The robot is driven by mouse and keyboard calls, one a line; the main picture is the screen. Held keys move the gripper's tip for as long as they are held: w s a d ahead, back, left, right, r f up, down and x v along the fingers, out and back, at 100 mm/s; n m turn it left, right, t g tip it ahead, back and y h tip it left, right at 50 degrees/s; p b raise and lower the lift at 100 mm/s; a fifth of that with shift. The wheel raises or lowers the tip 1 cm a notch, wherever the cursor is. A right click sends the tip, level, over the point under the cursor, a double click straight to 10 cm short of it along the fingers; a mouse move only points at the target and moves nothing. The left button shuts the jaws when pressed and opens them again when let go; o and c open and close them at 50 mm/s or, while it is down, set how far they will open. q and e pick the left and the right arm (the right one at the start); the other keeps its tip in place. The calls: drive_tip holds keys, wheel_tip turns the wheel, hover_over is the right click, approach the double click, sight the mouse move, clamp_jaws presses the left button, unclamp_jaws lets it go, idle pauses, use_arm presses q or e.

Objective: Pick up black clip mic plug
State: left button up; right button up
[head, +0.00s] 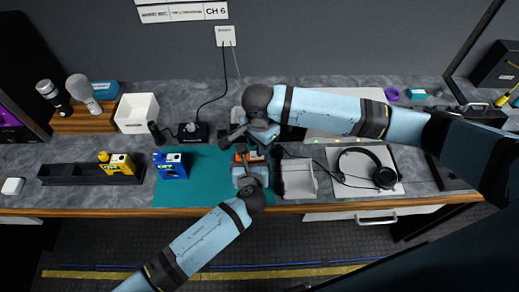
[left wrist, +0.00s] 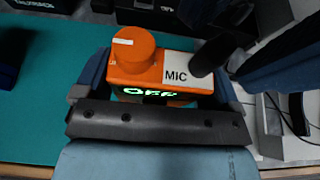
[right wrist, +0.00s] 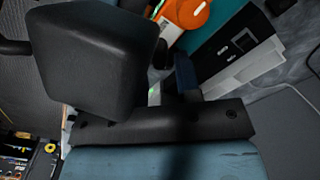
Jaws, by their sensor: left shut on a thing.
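An orange transmitter pack (left wrist: 150,70) with a round knob, a white MIC label and a green OFF display is held between the fingers of my left gripper (left wrist: 155,88). In the head view the pack (head: 248,157) is over the front of the teal mat. A short black cylinder (left wrist: 210,57), which looks like the black clip mic plug, stands at the MIC end of the pack. I cannot tell whether it is seated. My right gripper (head: 238,130) is just behind the pack. Its fingers are partly hidden and their opening is unclear. The pack also shows in the right wrist view (right wrist: 188,10).
A blue pack (head: 172,165) stands on the mat, and a yellow pack (head: 119,162) sits in a black rack (head: 75,174). A grey tray (head: 298,180) and headphones (head: 385,177) lie to the right. A black box (head: 193,132) stands behind the mat. The left of the mat's front is free.

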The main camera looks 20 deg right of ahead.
wheel_tip(320, 180, down, 2)
drive_tip(key=shift+f, duration=0.1)
clamp_jaws()
wheel_tip(320, 180, up, 10)
drive_tip(key=shift+f, duration=0.2)
drive_tip(key=shift+s+d+f, duration=0.1)
drive_tip(key=shift+f, duration=3.4)
